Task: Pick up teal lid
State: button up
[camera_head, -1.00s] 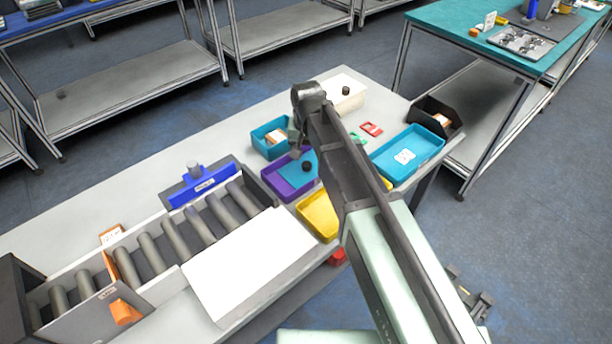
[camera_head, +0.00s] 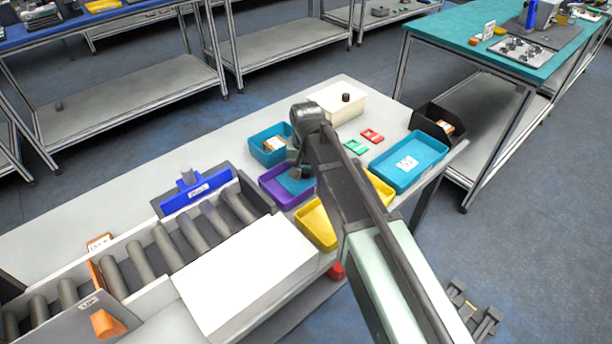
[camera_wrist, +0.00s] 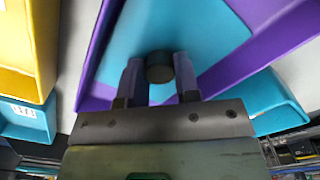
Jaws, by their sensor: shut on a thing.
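The teal lid (camera_head: 299,185) lies in the purple bin (camera_head: 272,190) on the table; only part of it shows beside my gripper (camera_head: 295,170). In the wrist view the flat teal lid (camera_wrist: 197,28) fills the middle, with the purple bin's wall (camera_wrist: 255,50) around it. Its dark round knob (camera_wrist: 159,67) sits between the two fingers of my gripper (camera_wrist: 160,78), which are shut on it. In the head view the knob is hidden by my gripper. I cannot tell whether the lid is lifted off the bin floor.
Teal bins (camera_head: 262,153) (camera_head: 420,145) and a yellow bin (camera_head: 315,222) stand close around. A cream box (camera_head: 335,112) with a dark knob is behind. A roller conveyor (camera_head: 140,262) and blue scanner-like stand (camera_head: 200,192) are at left. Red (camera_head: 372,135) and green (camera_head: 355,147) pieces lie nearby.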

aim_at(306, 170)
notch_tip(306, 170, up, 20)
jog(key=p, duration=2)
jog(key=shift+f, duration=0.1)
